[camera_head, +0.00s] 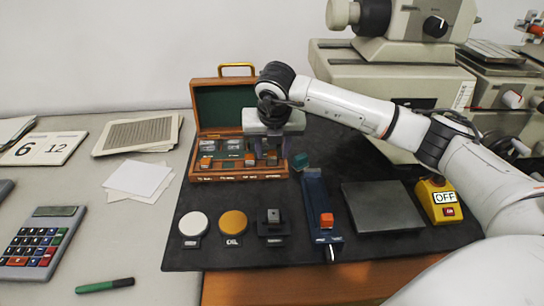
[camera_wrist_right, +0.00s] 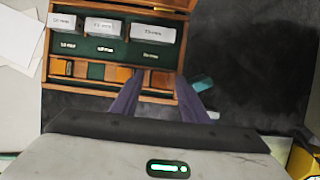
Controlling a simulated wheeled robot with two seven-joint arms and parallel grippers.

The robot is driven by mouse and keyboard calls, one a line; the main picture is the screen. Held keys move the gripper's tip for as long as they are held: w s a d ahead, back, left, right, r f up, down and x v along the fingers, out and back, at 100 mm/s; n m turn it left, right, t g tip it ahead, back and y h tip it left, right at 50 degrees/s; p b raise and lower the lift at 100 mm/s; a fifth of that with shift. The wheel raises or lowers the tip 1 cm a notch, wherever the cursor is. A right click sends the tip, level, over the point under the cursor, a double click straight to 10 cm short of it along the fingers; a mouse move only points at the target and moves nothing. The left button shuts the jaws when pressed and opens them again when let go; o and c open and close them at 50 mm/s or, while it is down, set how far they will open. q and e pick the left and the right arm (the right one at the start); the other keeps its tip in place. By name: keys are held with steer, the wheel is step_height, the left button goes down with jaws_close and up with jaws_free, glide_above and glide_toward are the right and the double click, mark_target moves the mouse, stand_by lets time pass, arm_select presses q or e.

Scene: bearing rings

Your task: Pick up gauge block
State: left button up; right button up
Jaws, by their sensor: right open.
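An open wooden case (camera_head: 239,178) with a green lining sits at the back of the dark mat. Its back row holds silver gauge blocks, seen in the right wrist view as labelled blocks (camera_wrist_right: 103,30); the small print is hard to read. Small orange-brown pieces (camera_wrist_right: 118,73) stand in its front row. My right gripper (camera_head: 269,152) points down over the case's right part. Its purple fingers (camera_wrist_right: 158,88) are apart, with the front row's right end showing between them. I see nothing held. Whether the fingers touch the case is unclear. My left gripper is out of view.
A teal block (camera_head: 300,161) lies right of the case. In front are a white disc (camera_head: 193,224), an orange disc (camera_head: 233,222), a small black stand (camera_head: 273,224), a blue fixture (camera_head: 319,205) and a grey plate (camera_head: 381,207). A yellow OFF box (camera_head: 440,202) stands right.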

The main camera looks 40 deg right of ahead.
mark_target(272, 155)
steer(key=shift+w+f, duration=0.1)
steer(key=shift+f, duration=0.15)
jaws_close()
step_height(272, 155, up, 10)
steer(key=shift+b, duration=0.45)
